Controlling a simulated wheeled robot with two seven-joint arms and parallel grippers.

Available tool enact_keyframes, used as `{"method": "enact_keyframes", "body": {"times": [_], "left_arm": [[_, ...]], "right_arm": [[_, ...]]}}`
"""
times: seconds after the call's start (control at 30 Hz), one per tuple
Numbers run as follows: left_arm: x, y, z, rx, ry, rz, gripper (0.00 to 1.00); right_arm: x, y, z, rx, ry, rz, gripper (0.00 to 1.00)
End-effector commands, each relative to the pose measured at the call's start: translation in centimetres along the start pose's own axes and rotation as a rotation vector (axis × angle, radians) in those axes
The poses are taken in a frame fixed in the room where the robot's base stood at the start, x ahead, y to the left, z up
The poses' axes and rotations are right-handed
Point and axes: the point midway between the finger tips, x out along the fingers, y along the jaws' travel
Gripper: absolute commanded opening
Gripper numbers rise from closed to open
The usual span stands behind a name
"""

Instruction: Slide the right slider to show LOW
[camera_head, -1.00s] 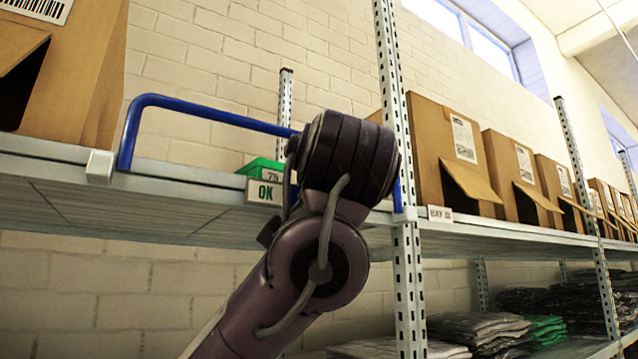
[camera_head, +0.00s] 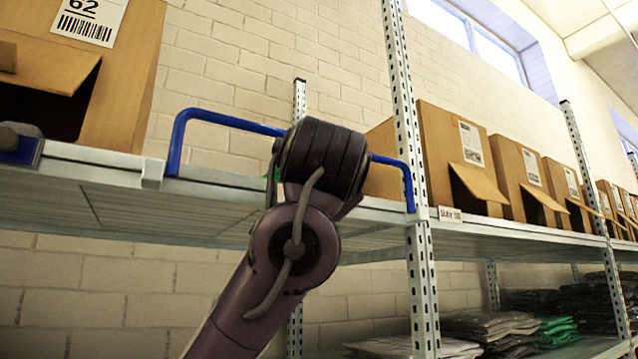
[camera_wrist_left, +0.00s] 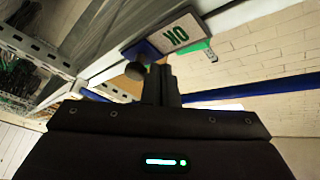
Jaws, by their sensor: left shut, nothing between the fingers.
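In the left wrist view, an OK sign (camera_wrist_left: 172,36) with green letters appears upside down on the shelf edge. A blue slider piece (camera_wrist_left: 143,50) is beside the sign, and a dark round knob (camera_wrist_left: 135,70) sits just below it. My left gripper (camera_wrist_left: 160,72) is shut and empty, its fingertips close beside the knob; I cannot tell whether they touch. In the head view my left wrist (camera_head: 325,160) hides the gripper and the sign. Another grey knob (camera_head: 20,130) on a blue piece (camera_head: 28,152) shows at the left edge. My right gripper is out of view.
A blue rail (camera_head: 230,121) rises above the shelf edge behind my wrist. A perforated upright (camera_head: 409,150) stands to the right. Open cardboard boxes (camera_head: 440,140) line the shelf (camera_head: 105,165). Folded garments (camera_head: 490,328) lie on the lower shelf.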

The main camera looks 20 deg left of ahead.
Motion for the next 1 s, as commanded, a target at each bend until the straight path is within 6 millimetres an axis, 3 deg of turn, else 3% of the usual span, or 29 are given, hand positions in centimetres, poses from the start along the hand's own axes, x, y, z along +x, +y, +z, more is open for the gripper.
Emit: {"method": "enact_keyframes", "body": {"times": [0.07,0.17,0.5,1.0], "left_arm": [[-0.1,-0.1,-0.1,-0.002,0.002,-0.001,0.00],[-0.1,-0.2,-0.1,-0.002,0.002,-0.002,0.00],[-0.1,-0.1,-0.1,-0.001,0.002,-0.002,0.00],[-0.1,-0.1,-0.1,-0.002,0.002,-0.002,0.00]], "right_arm": [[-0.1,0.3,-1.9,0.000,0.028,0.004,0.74],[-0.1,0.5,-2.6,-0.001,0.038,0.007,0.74],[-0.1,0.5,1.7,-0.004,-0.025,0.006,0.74],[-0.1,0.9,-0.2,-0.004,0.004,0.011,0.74]]}}
